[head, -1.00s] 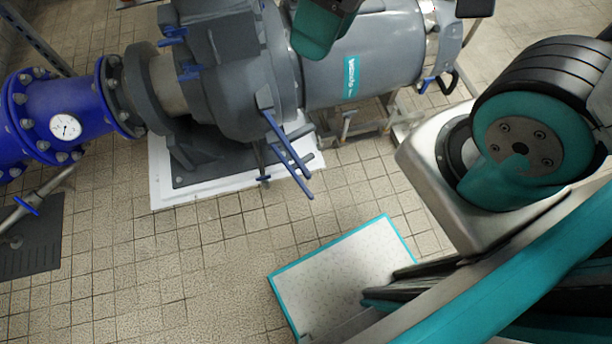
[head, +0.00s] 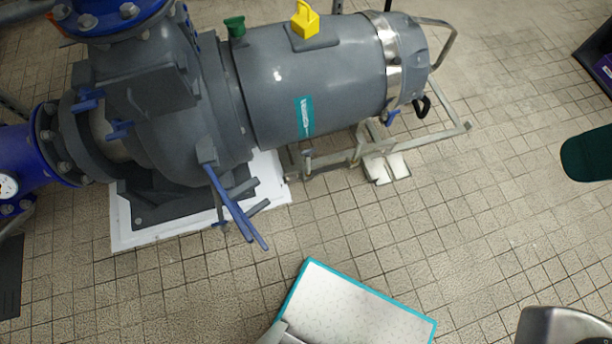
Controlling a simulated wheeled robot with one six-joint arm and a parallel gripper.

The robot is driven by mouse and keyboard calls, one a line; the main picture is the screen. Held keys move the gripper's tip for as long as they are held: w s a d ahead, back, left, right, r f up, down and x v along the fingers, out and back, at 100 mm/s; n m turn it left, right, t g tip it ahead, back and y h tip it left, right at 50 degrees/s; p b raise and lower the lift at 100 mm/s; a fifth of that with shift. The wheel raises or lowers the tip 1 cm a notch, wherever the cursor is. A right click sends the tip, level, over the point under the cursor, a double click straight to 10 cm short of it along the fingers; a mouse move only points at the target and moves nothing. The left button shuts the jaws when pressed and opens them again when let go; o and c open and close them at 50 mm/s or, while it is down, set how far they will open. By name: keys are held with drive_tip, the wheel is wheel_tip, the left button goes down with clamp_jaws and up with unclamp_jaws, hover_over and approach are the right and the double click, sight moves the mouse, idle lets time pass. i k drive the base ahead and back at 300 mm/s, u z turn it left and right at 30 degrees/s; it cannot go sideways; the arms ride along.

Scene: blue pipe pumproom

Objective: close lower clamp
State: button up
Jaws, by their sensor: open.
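A grey pump (head: 165,115) with a grey motor body (head: 315,85) stands at the upper left of the head view. At its lower front is a clamp with long blue handles (head: 232,205) that stick out down and to the right. Two handle bars show there, apart at their ends. Smaller blue clamps, one upper (head: 88,98) and one lower (head: 119,130), sit at the pump's left side. I cannot tell for sure which one is the lower clamp. My gripper is outside the view; only parts of my own body show at the right edge and bottom.
The pump stands on a white plinth (head: 150,238). A metal frame (head: 410,140) juts out under the motor. Blue pipe (head: 25,160) with a gauge (head: 8,186) is at the left. A white teal-edged panel (head: 350,310) is at the bottom.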

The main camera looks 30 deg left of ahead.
sight(246, 217)
drive_tip(key=z, duration=1.7)
drive_tip(key=k, duration=2.65)
